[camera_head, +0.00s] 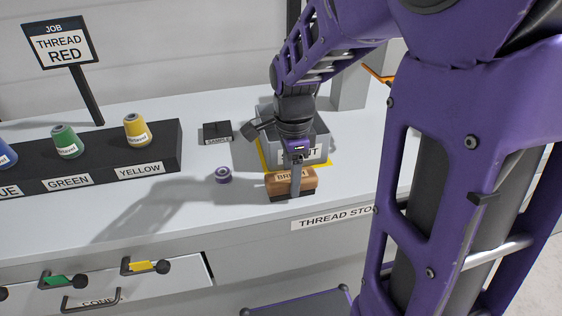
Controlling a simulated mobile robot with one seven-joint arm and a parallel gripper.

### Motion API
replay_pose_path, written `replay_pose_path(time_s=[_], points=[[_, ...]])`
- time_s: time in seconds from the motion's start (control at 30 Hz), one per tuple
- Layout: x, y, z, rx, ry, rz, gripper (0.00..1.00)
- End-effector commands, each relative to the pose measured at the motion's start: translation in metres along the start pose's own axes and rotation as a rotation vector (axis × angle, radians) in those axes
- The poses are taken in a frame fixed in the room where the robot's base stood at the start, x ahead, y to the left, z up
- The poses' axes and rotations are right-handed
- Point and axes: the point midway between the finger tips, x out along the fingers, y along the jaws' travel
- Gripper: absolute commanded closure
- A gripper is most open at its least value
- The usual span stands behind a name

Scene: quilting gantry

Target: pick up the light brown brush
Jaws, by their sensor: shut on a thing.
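The light brown brush (306,179) has a dark underside and a label that is partly covered. It is at the front of the white counter, just before a grey bin. My gripper (295,182) points down over the brush and is shut on it. One finger crosses the front of the brush and hides part of its label. Whether the brush touches the counter or is slightly above it, I cannot tell.
The grey bin (318,139) on a yellow-edged mat stands right behind the brush. A black thread rack (88,165) with cones stands further left. Drawer handles (146,267) project below the counter.

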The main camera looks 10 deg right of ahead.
Motion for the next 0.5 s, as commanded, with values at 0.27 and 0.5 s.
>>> replay_pose_path(time_s=[0.27, 0.5], points=[[-0.032, -0.001, 0.000, 0.001, 0.000, -0.005, 1.00], [-0.079, -0.001, 0.000, 0.000, 0.000, -0.005, 1.00]])
